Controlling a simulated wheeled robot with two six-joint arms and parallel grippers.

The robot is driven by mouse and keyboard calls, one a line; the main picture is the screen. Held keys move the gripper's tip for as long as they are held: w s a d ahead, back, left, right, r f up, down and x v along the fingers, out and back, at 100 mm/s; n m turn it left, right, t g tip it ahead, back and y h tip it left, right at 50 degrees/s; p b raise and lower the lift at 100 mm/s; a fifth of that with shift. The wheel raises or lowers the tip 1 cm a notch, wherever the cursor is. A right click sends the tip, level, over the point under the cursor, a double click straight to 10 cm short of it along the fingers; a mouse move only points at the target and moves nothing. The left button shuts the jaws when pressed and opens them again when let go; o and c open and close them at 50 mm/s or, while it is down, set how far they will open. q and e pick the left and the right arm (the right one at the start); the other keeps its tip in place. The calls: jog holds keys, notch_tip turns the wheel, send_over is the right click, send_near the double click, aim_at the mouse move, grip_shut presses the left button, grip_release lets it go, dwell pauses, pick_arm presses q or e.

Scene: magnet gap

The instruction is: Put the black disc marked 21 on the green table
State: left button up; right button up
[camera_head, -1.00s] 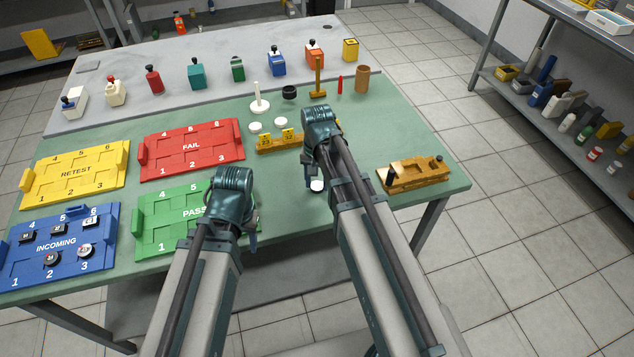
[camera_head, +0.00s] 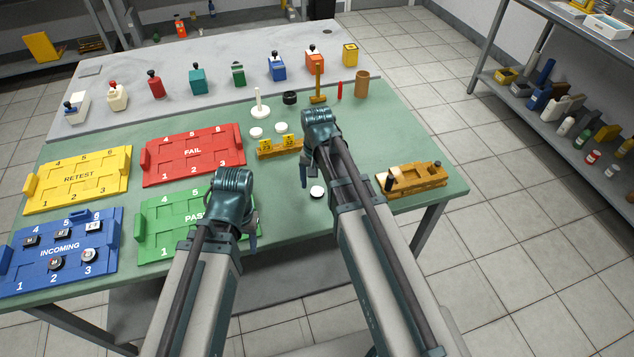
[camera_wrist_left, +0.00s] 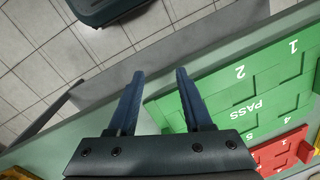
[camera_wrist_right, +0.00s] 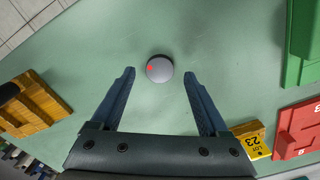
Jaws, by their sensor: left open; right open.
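A round disc with a pale top and dark rim (camera_head: 317,192) lies on the green table (camera_head: 285,215). In the right wrist view it is a grey disc with a red dot (camera_wrist_right: 159,68), ahead of the open fingertips; no number is legible. My right gripper (camera_wrist_right: 160,82) is open, empty and apart from it. In the blue INCOMING tray (camera_head: 22,285), a black disc (camera_head: 55,263) is by slot 2 and a pale-topped dark disc (camera_head: 88,255) by slot 3; their marks are too small to read. My left gripper (camera_wrist_left: 160,75) is open and empty, near the green PASS tray's right side.
The green PASS tray (camera_head: 150,250), red FAIL tray (camera_head: 160,175) and yellow RETEST tray (camera_head: 45,202) fill the left. A wooden holder with yellow tags (camera_head: 278,149) stands behind my right gripper. A wooden fixture (camera_head: 420,181) sits at right. Bare table surrounds the pale-topped disc.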

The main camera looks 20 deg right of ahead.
aim_at(317, 191)
notch_tip(317, 191, up, 10)
jog(key=p, duration=1)
jog(key=s+a+n+h, duration=0.1)
jog(key=s+a+n, duration=0.8)
jog(key=s, duration=0.5)
jog(key=shift+s+a+r+b, duration=0.2)
jog(key=shift+a+b, duration=0.1)
jog(key=shift+a, duration=0.45)
